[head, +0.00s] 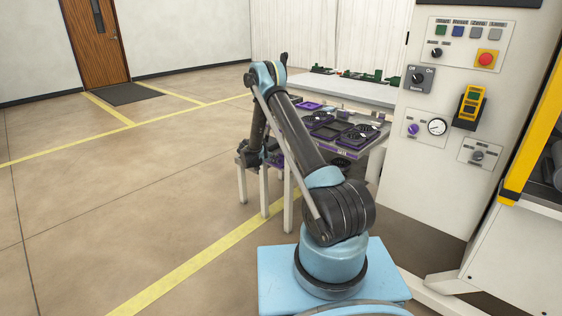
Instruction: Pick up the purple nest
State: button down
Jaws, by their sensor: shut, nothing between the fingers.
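A small bright purple tray-like piece (310,106) lies at the far left part of the low work table and looks most like the purple nest. Dark trays with purple edges (327,131) holding round black parts lie nearer on the same table, so I cannot be sure which is the nest. My arm rises and bends down at the table's left side. My gripper (248,158) hangs there as a small dark shape by the left corner. It is shut with nothing held, apart from the purple piece. Its fingers are hard to make out, and my arm hides part of the table.
A white control cabinet (436,185) with knobs, a gauge and a red button stands close on the right. A pale bench (350,90) with green and dark parts stands behind the table. Open floor (120,190) with yellow lines lies to the left.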

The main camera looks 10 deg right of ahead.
jog(key=shift+s+a+f, duration=0.15)
jog(key=shift+s+a, duration=0.4)
